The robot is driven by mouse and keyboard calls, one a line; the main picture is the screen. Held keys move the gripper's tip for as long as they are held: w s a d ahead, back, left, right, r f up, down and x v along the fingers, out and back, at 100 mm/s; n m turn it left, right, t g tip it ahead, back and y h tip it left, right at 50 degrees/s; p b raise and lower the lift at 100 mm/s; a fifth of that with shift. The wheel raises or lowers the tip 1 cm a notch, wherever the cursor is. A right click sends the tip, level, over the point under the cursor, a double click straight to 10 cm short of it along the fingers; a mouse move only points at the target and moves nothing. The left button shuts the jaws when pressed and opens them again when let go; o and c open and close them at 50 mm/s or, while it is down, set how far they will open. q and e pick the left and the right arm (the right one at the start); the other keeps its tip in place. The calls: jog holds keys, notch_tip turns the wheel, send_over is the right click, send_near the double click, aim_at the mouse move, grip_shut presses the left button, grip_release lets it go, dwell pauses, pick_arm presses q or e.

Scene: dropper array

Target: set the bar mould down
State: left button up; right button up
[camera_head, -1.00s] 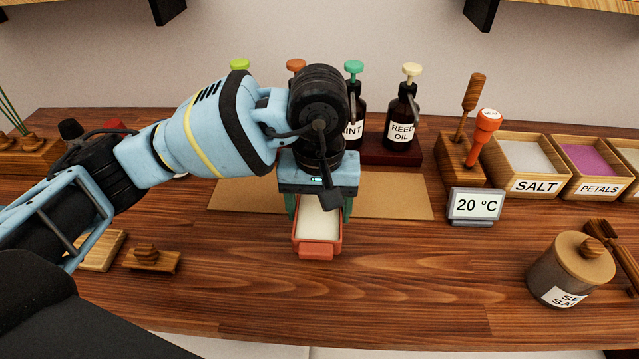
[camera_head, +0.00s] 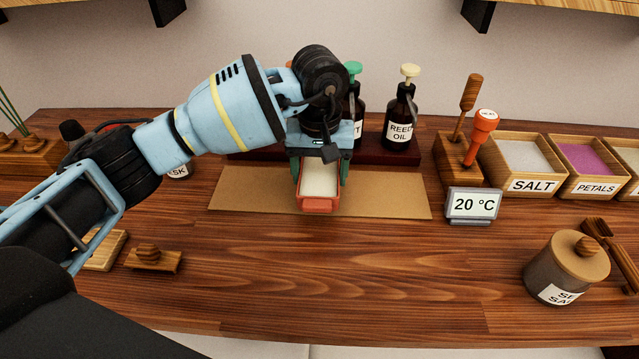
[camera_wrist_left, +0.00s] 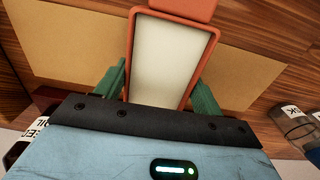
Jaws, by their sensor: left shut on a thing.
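The bar mould (camera_head: 318,204) is a small orange-red rectangular tray filled with a pale cream material. My left gripper (camera_head: 319,172) is shut on it, with one green finger along each long side. The mould is over the tan mat (camera_head: 390,198); I cannot tell whether it touches the mat. In the left wrist view the mould (camera_wrist_left: 218,52) lies between the green fingers, with the mat (camera_wrist_left: 75,45) behind it. Its far end is hidden under my gripper in the head view. My right gripper is not in view.
Pump bottles, one labelled reed oil (camera_head: 400,120), stand on a dark rack (camera_head: 405,157) behind the mat. A lidded jar (camera_head: 560,278) stands front right. The front middle of the table is clear.

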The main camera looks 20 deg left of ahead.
aim_at(320, 183)
pick_arm(q)
jog(key=shift+f, duration=1.7)
jog(key=shift+f, duration=0.2)
jog(key=o, duration=1.2)
jog(key=shift+r, duration=0.1)
notch_tip(320, 183, up, 12)
jog(key=shift+r, duration=0.1)
